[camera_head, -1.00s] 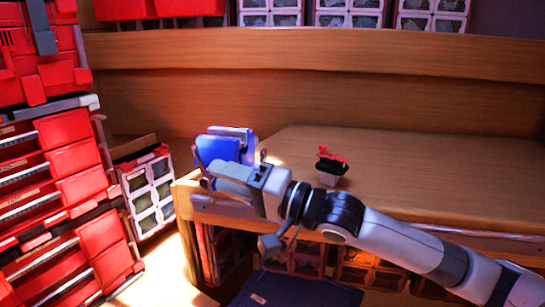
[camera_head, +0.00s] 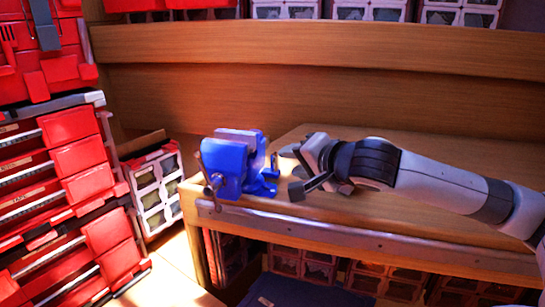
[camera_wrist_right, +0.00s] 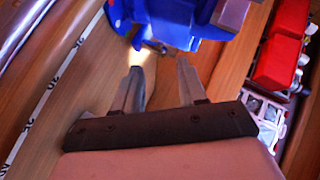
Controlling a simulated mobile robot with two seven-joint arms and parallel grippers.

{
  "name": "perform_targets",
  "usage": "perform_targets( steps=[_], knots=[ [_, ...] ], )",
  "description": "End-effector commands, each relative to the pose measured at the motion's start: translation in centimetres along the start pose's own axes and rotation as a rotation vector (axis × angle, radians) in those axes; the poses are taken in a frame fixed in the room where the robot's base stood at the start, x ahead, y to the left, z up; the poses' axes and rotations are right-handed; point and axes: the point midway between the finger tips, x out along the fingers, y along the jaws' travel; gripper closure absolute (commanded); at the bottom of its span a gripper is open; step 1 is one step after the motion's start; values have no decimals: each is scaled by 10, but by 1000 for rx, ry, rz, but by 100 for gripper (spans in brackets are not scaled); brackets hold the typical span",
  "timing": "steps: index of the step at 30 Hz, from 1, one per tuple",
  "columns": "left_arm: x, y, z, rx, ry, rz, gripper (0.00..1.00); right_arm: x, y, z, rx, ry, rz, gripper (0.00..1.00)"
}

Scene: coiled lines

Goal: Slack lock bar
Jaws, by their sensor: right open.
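A blue vise (camera_head: 232,165) with grey jaws stands on the left front corner of the wooden bench (camera_head: 440,215). A thin grey bar (camera_head: 207,171) hangs at its front left side. A small dark bar (camera_head: 274,161) stands up by its right side; I cannot tell which one is the lock bar. My right gripper (camera_head: 283,170) is just right of the vise, pointing at it, apart from it. In the right wrist view its two fingers (camera_wrist_right: 159,67) are apart and empty, with the vise (camera_wrist_right: 180,22) just beyond. My left gripper is not in view.
Red tool drawers (camera_head: 70,160) stand at the left. A crate with white-framed windows (camera_head: 157,195) sits between them and the bench. A raised wooden ledge (camera_head: 330,90) runs along the back. The bench's right rear part is clear.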

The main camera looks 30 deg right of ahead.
Motion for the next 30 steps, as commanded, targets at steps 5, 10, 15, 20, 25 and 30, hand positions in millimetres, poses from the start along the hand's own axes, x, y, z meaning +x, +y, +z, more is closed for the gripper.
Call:
perform_targets(
  steps=[5,10,15,20,25,30],
  knots=[
    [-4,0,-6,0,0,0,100,21,-2,0,4,-1,0,59],
    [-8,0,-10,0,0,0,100,44,-2,0,3,-1,0,59],
    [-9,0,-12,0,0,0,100,60,-1,0,1,0,0,59],
    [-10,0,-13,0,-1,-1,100,67,-1,0,0,0,-1,59],
    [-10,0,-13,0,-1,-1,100,68,0,0,-1,0,-1,59],
    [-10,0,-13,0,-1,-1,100,68,0,0,-1,0,-1,85]
  ],
)
